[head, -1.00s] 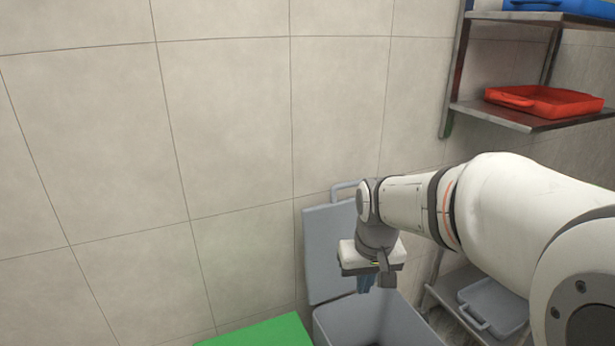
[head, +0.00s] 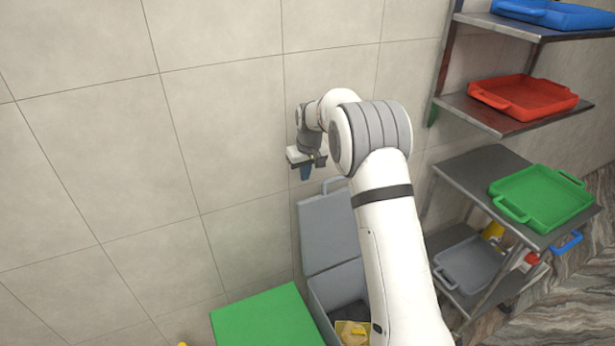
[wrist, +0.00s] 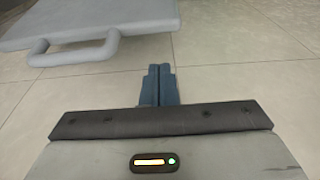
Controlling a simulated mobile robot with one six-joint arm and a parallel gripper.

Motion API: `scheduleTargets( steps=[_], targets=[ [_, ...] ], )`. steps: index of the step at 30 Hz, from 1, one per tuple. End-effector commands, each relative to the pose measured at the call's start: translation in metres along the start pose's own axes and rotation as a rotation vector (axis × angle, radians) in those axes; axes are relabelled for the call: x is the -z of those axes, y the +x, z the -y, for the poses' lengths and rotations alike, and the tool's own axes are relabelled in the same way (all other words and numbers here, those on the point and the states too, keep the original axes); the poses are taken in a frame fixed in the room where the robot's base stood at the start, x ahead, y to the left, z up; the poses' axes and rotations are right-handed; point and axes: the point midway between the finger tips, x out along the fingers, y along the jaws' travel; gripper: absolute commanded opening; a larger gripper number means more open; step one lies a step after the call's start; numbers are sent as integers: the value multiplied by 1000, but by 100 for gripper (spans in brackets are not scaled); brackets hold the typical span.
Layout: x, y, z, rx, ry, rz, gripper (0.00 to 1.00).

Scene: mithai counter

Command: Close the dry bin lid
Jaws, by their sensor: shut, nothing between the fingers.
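The grey bin (head: 322,290) stands against the tiled wall with its grey lid (head: 328,232) raised open, leaning near the wall. The lid has a loop handle (head: 336,182) on its upper edge. A yellow item (head: 352,333) lies inside the bin; my arm hides part of the bin. My gripper (head: 306,176) is shut and empty, above and slightly left of the lid's upper edge, with its blue fingers pointing down. In the wrist view the shut fingertips (wrist: 158,70) are apart from the lid (wrist: 110,18), whose handle (wrist: 75,52) is at the upper left.
A green flat top (head: 268,318) sits left of the grey bin. A metal rack at the right holds a green tray (head: 540,198) and a grey tray (head: 468,262). Shelves above hold a red tray (head: 522,96) and a blue tray (head: 552,13). The wall is close behind the gripper.

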Motion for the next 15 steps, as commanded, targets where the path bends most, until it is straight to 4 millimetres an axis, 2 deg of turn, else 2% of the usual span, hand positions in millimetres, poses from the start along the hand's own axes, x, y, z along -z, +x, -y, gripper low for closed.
scheduleTargets(
  steps=[9,15],
  targets=[
    [-1,56,1,1,0,4,0],
    [0,82,1,0,0,1,0]
  ],
)
